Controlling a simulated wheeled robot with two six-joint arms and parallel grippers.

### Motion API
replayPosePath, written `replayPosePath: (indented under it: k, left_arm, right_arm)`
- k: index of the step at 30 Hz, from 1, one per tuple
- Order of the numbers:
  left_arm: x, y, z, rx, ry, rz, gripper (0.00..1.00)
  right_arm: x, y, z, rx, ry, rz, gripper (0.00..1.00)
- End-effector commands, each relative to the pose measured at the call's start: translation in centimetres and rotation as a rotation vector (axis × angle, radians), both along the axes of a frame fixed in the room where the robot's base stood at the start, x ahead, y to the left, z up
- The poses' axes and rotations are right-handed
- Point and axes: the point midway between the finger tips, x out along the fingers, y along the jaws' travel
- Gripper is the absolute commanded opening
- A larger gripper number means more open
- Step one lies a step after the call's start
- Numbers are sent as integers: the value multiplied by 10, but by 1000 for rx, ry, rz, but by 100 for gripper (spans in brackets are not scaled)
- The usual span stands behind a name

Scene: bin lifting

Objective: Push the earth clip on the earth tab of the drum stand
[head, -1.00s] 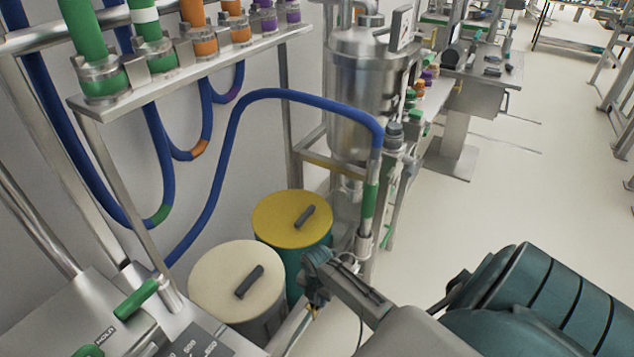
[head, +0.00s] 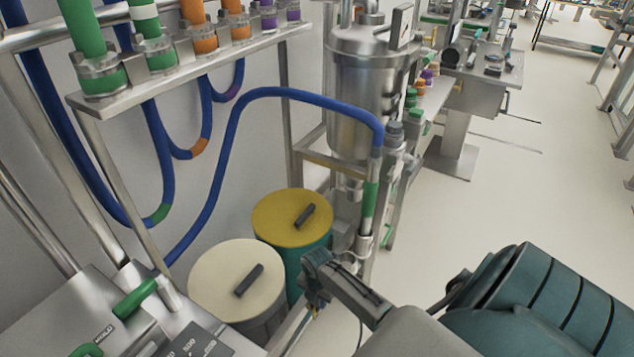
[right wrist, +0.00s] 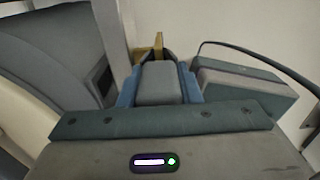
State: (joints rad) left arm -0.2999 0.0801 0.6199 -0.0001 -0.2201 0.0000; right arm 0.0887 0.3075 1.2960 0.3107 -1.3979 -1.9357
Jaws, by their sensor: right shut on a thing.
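My right gripper (head: 316,296) reaches in from the lower right and is low beside the metal drum stand (head: 290,328), in front of the drums. It is shut on the earth clip, which is small and mostly hidden by the fingers. In the right wrist view, the gripper (right wrist: 158,68) has a brass-coloured piece (right wrist: 158,44) just beyond its fingertips. I cannot tell whether that piece belongs to the clip or is the earth tab, nor whether the two touch. My left gripper is not in view.
A cream-lidded drum (head: 235,278) and a yellow-lidded drum (head: 292,218) stand just left of and behind the gripper. A blue hose (head: 235,125) arches above them to an upright pipe. A steel vessel (head: 365,105) stands behind.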

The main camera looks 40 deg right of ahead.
Motion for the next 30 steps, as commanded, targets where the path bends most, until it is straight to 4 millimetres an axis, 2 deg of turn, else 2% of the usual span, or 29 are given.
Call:
replayPosePath:
  k: [27,28,30]
  left_arm:
    - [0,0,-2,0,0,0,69]
    - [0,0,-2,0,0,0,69]
    - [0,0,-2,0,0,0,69]
  right_arm:
    - [0,0,-7,0,0,0,0]
    - [0,0,-7,0,0,0,37]
    - [0,0,-7,0,0,0,50]
